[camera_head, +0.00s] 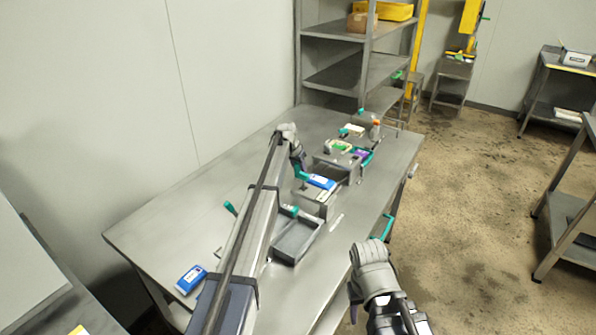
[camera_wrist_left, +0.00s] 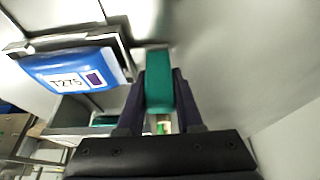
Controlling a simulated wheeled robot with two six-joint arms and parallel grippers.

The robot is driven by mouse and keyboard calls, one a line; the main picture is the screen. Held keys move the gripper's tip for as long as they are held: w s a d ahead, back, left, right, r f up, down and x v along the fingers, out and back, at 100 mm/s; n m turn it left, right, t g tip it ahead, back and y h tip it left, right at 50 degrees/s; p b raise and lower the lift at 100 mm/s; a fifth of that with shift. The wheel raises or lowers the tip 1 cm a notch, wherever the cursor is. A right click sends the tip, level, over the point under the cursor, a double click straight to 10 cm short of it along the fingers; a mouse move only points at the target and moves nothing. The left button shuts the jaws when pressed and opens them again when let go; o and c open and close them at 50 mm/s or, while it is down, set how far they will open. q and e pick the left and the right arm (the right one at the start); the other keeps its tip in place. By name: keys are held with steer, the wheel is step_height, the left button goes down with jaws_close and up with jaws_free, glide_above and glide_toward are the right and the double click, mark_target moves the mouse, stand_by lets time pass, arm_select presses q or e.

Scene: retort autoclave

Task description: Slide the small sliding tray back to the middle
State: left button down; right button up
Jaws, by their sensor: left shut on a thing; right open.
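A small grey metal tray unit (camera_head: 310,203) stands on the steel table, with a blue box (camera_head: 320,181) on it. The blue box, labelled T275, also shows in the left wrist view (camera_wrist_left: 70,75). My left gripper (camera_head: 301,172) reaches down at the unit's left side. In the left wrist view (camera_wrist_left: 159,95) its dark fingers are shut on a teal handle (camera_wrist_left: 159,75) beside the box. How the handle joins the tray is hidden. My right gripper (camera_head: 368,297) is open and empty, off the table's right edge.
An open grey tray (camera_head: 292,240) lies nearer on the steel table (camera_head: 165,225). Another blue box (camera_head: 190,279) lies at the near left. Several small items and holders, including a purple one (camera_head: 361,153), stand farther back. A teal handle (camera_head: 387,226) juts from the right edge.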

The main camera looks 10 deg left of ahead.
arm_select(q)
steer(key=c, duration=0.8)
jaws_free()
steer(key=shift+c, duration=0.2)
steer(key=p+v, duration=0.7)
steer(key=shift+r, duration=0.4)
steer(key=shift+s, duration=0.1)
